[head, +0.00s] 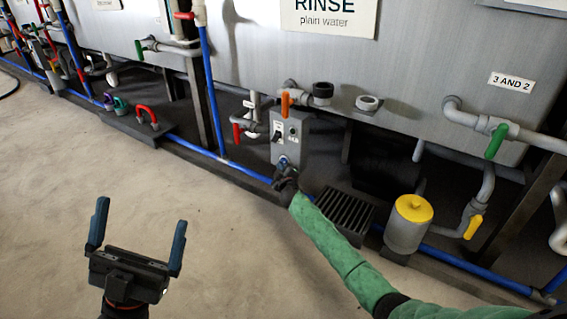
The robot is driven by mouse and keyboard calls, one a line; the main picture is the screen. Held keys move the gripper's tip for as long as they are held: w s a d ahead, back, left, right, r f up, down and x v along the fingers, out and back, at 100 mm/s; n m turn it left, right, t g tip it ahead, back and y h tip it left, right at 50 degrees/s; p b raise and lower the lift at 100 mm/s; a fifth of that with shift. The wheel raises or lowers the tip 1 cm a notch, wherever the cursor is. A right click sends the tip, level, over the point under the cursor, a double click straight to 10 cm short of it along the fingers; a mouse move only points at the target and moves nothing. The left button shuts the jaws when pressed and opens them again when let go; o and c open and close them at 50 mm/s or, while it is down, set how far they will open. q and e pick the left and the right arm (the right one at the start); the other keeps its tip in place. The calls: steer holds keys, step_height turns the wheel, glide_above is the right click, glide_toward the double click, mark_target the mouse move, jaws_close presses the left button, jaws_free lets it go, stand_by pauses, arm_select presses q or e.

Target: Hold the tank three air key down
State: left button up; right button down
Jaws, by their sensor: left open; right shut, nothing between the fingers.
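A grey control box (291,133) stands upright at the foot of the steel tank marked "RINSE plain water" (290,60). It has small dark controls and labels on its upper face and a round blue key (283,161) low down. My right gripper (284,171), on the green-sleeved arm, is shut and empty at the lower front of the box, right at the blue key. It covers part of the key, and I cannot tell how far the key is pressed. My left gripper (140,216) is open and empty over bare floor at the lower left.
A floor grate (345,213) and a yellow-topped canister (408,226) stand right of the box. A pipe with a green handle (496,141) hangs by a "3 AND 2" label (511,83). An orange valve handle (285,104) rises above the box. The left floor (60,170) is clear.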

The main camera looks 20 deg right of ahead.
steer(key=shift+w+d, duration=0.15)
steer(key=shift+d, duration=0.05)
steer(key=shift+w+d, duration=0.25)
steer(key=shift+d, duration=0.1)
stand_by(2.2)
steer(key=shift+s+a, duration=0.55)
steer(key=shift+a, duration=0.1)
steer(key=shift+s+a+p, duration=0.2)
steer(key=shift+s+a, duration=0.6)
steer(key=shift+a, duration=0.2)
steer(key=shift+s+a+p, duration=0.2)
steer(key=shift+s+a, duration=0.55)
steer(key=shift+a, duration=0.25)
